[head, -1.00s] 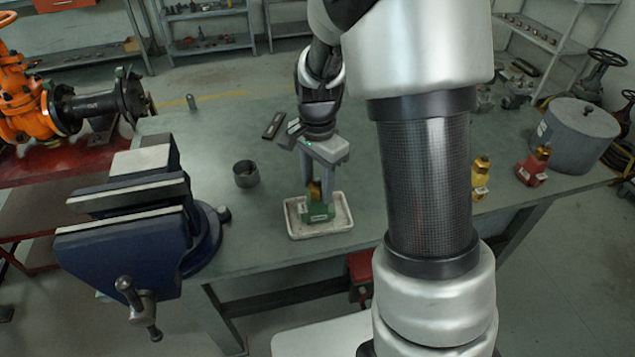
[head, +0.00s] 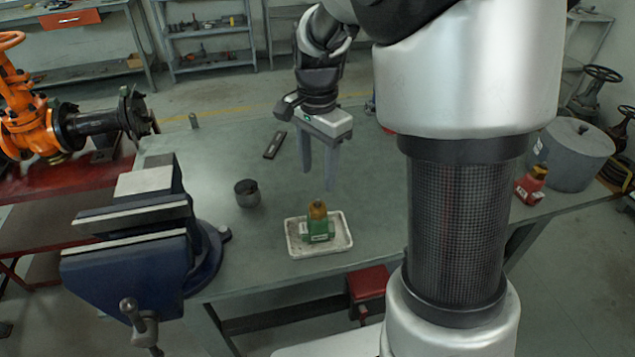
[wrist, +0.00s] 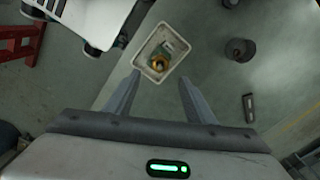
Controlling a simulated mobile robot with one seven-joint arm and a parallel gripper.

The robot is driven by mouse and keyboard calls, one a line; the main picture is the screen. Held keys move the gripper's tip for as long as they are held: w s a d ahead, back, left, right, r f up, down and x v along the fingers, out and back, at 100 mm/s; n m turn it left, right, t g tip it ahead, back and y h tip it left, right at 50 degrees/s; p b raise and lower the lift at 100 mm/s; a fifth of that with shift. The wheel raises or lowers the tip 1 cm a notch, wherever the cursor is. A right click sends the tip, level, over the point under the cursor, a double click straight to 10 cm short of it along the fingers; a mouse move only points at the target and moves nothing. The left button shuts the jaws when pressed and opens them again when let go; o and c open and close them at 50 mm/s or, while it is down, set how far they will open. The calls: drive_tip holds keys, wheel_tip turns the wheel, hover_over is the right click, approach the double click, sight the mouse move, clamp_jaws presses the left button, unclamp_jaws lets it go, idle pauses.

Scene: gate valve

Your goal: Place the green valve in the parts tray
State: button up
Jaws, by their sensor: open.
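The green valve (head: 318,231) with its yellow-brown top stands upright inside the white parts tray (head: 294,248), on the bench near its front edge. The valve also shows in the wrist view (wrist: 168,50), inside the tray (wrist: 143,57). My gripper (head: 318,180) is open and empty, above and behind the tray, with its fingers pointing down. In the wrist view my gripper's fingertips (wrist: 158,80) are spread apart, clear of the valve and tray.
A blue vise (head: 150,250) stands at the bench's left. A small dark cup (head: 247,193) and a flat dark bar (head: 274,145) lie on the bench. The bench between cup and tray is clear.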

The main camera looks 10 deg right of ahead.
drive_tip(key=s+r+n+t, duration=0.2)
drive_tip(key=s+r+n, duration=0.3)
drive_tip(key=s, duration=0.4)
drive_tip(key=s+r+n+t, duration=0.3)
drive_tip(key=s+r+n, duration=0.3)
drive_tip(key=s, duration=0.3)
drive_tip(key=shift+s+r+n+t, duration=0.2)
drive_tip(key=shift+n+t, duration=0.1)
drive_tip(key=shift+n, duration=0.4)
wheel_tip(320, 180, up, 10)
drive_tip(key=p, duration=0.9)
drive_tip(key=shift+f, duration=0.25)
